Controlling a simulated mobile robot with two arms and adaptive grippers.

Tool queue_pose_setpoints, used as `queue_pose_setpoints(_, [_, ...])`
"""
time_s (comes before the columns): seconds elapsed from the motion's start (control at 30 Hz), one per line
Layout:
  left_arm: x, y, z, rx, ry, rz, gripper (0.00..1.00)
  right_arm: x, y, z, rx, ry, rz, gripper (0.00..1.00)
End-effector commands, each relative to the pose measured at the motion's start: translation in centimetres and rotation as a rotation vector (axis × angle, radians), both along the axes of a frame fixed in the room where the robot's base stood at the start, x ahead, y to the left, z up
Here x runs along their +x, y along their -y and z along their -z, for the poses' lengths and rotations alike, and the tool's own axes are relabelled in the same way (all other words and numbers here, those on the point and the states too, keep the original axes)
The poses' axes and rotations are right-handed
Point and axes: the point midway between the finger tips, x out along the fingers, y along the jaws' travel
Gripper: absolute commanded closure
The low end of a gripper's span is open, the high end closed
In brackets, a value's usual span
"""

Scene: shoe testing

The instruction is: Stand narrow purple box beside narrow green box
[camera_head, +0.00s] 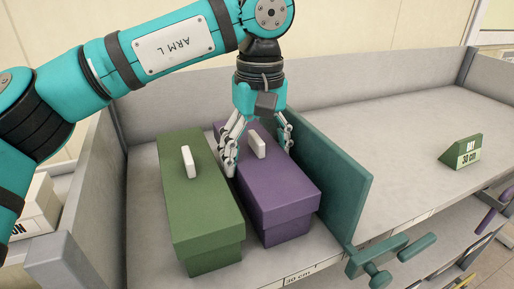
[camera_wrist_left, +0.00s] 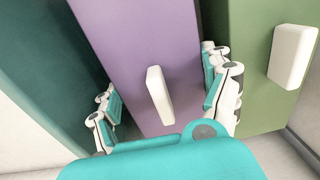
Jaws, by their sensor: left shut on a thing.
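The narrow purple box (camera_head: 277,201) stands on the grey shelf, just right of the narrow green box (camera_head: 200,213), the two side by side with long sides roughly parallel. Each has a white handle on top. My left gripper (camera_head: 259,153) reaches down over the rear half of the purple box with a finger on each side, shut on it. In the left wrist view the purple box (camera_wrist_left: 142,60) lies between my fingers, with the green box (camera_wrist_left: 250,70) at right. One finger is in the narrow gap between the boxes. My right gripper is not in view.
A teal divider (camera_head: 340,190) stands close along the right of the purple box. Beyond it the shelf (camera_head: 400,140) is mostly free, with a small green sign (camera_head: 461,152) on it. A grey side wall (camera_head: 98,205) bounds the left.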

Motion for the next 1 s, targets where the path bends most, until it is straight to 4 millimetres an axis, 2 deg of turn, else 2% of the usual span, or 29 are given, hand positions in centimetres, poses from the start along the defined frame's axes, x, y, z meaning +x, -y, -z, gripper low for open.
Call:
queue_pose_setpoints(0.2, [0.0, 0.0, 0.2, -0.001, 0.000, 0.000, 0.70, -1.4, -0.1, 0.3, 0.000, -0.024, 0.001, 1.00])
queue_pose_setpoints(0.23, [0.0, 0.0, 0.3, 0.000, 0.000, 0.000, 0.18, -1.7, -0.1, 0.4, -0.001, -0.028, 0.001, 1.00])
queue_pose_setpoints(0.3, [0.0, 0.0, 0.2, 0.000, 0.000, -0.001, 0.08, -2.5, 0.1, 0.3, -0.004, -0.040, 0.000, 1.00])
queue_pose_setpoints(0.43, [0.0, 0.0, 0.2, 0.000, 0.000, -0.001, 0.07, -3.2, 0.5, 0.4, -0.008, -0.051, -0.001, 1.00])
queue_pose_setpoints(0.67, [0.1, 0.0, -0.3, -0.001, 0.001, -0.001, 0.07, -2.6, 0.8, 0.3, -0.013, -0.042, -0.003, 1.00])
queue_pose_setpoints(0.87, [0.0, 0.2, -3.2, -0.002, 0.002, -0.002, 0.07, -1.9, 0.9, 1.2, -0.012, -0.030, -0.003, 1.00])
queue_pose_setpoints(1.0, [0.1, 0.3, -6.5, -0.002, 0.003, -0.002, 0.07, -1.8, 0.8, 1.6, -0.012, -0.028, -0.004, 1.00])
